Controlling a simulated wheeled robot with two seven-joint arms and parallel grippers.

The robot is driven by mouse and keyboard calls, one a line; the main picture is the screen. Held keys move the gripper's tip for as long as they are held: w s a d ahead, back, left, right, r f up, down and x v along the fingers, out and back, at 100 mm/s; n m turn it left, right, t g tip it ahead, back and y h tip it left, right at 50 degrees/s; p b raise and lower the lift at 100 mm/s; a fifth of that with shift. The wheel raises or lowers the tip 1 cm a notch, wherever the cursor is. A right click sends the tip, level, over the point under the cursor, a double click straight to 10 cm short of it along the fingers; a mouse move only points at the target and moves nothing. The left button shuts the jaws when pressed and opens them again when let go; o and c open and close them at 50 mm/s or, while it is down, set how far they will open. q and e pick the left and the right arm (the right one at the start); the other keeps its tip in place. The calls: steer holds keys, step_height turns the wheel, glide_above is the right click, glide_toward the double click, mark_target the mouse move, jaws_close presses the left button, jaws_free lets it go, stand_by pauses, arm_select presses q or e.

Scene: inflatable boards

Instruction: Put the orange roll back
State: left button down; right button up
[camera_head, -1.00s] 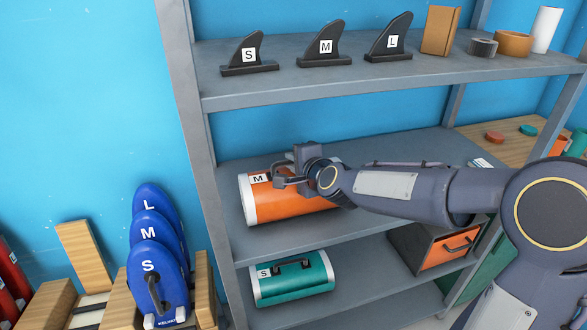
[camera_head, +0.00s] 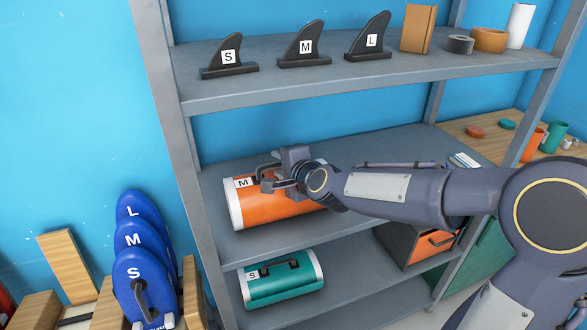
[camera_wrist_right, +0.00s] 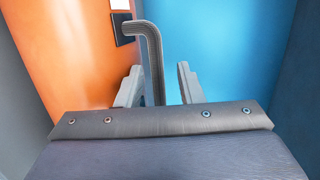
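The orange roll (camera_head: 275,208), labelled M, lies on the middle shelf, left end toward the shelf's left post. It fills the left of the right wrist view (camera_wrist_right: 65,50). My right gripper (camera_head: 270,180) is at the roll's upper front, at its dark handle. In the right wrist view the bent handle (camera_wrist_right: 154,60) stands between the two fingers (camera_wrist_right: 158,88). The fingers are apart, with a clear gap on the right side of the handle; the left finger is close to it. My right arm hides the roll's right end. My left gripper is not in view.
A teal roll (camera_head: 282,284) labelled S lies on the shelf below. The upper shelf (camera_head: 340,78) holds black fins and tape rolls. Blue boards (camera_head: 140,265) stand at lower left. A dark box with an orange item (camera_head: 420,245) sits right, under my arm.

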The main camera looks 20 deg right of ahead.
steer(key=p+v, duration=0.2)
steer(key=v, duration=0.8)
steer(key=s+f+n+g+p, duration=0.1)
steer(key=s+f+n+g, duration=0.2)
steer(key=s+n, duration=0.4)
steer(key=s+d+f+n+g+y+p, duration=0.1)
steer(key=s+f+n+g, duration=0.3)
steer(key=s, duration=1.4)
steer(key=shift+d+n+g, duration=0.3)
steer(key=shift+n+g, duration=0.3)
steer(key=shift+n, duration=1.3)
